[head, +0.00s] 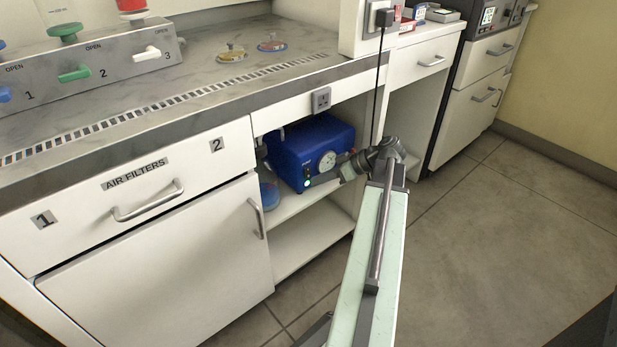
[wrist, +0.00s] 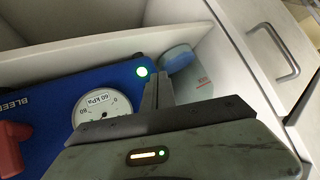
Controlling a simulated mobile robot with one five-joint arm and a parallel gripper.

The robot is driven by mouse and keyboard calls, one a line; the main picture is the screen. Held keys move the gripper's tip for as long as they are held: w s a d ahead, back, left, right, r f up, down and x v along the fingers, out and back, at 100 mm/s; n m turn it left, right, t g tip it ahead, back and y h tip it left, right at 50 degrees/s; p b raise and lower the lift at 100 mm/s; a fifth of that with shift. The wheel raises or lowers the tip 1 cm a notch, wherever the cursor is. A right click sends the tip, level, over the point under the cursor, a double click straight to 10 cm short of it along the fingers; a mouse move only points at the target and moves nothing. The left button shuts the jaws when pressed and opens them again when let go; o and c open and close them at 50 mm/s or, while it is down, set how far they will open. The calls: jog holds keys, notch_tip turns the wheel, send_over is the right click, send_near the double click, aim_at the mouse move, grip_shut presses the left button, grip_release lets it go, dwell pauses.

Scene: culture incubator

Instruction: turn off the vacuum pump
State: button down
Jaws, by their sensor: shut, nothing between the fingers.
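The vacuum pump (head: 310,143) is a blue box on the open shelf under the bench. Its front has a round gauge (head: 327,161) and a green lit button (head: 307,183). In the wrist view the pump's blue face (wrist: 75,85) fills the left side, with the gauge (wrist: 88,101) and the glowing green button (wrist: 142,71). My gripper (head: 343,172) is in front of the pump's right side in the head view. In the wrist view its fingers (wrist: 158,80) are shut and empty, their tips just beside the green button. I cannot tell whether they touch it.
A blue-lidded container (head: 268,190) stands left of the pump; it also shows in the wrist view (wrist: 177,60). A red knob (wrist: 10,148) is on the pump's face. A cabinet door (head: 165,270) borders the shelf on the left. The floor (head: 500,255) at right is clear.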

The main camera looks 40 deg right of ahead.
jog(key=shift+w, duration=0.15)
dwell(0.7)
jog(key=shift+w, duration=0.3)
jog(key=shift+w+f, duration=0.1)
jog(key=shift+w, duration=0.2)
dwell(0.5)
jog(key=shift+s, duration=0.75)
jog(key=shift+s, duration=0.1)
jog(key=s, duration=0.4)
jog(key=shift+s+a+r+p, duration=0.2)
jog(key=shift+s+r+p, duration=0.15)
jog(key=shift+s+r, duration=0.05)
dwell(0.3)
